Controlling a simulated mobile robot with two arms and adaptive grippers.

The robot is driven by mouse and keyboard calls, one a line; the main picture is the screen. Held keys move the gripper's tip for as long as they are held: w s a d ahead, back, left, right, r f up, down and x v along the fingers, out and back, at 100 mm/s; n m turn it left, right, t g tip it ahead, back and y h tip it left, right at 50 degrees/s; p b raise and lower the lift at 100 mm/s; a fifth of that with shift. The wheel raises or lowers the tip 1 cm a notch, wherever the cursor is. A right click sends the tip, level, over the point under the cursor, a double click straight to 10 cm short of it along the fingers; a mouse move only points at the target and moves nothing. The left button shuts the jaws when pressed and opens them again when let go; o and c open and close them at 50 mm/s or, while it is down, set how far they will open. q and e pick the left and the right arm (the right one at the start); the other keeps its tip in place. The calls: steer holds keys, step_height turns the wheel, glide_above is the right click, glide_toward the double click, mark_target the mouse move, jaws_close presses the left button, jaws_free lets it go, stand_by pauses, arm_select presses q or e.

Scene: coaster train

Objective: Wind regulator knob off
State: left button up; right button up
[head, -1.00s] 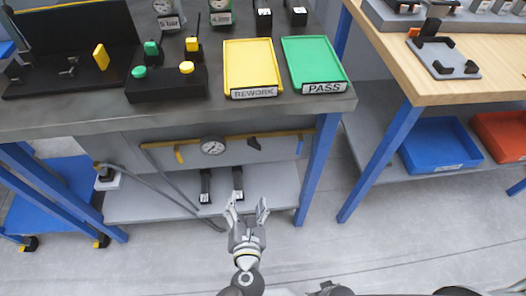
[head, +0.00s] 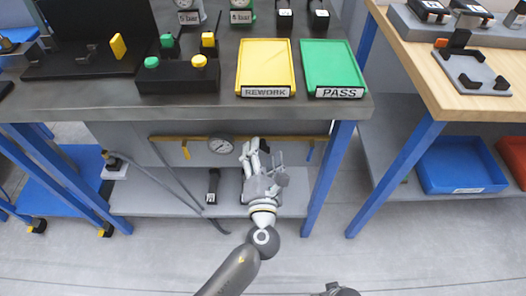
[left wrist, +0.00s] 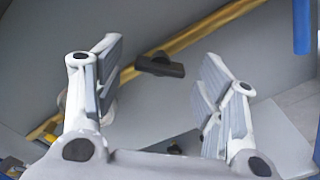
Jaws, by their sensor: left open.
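The dark regulator knob (left wrist: 160,65) sits on the yellow pipe (left wrist: 190,38) under the bench. In the left wrist view it lies between and beyond my open fingers, apart from both. In the head view my left gripper (head: 263,153) is in front of it and largely hides it. The gripper is open and empty. The round pressure gauge (head: 220,145) is on the same pipe (head: 175,138), just left of the gripper.
The bench's grey top (head: 110,100) overhangs the pipe. A blue leg (head: 327,170) stands right of the gripper. The lower shelf (head: 150,200) holds black items. A yellow tray (head: 265,65) and green tray (head: 333,65) lie on top. Floor in front is clear.

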arm_select(q)
steer(key=shift+w, duration=0.55)
jaws_close()
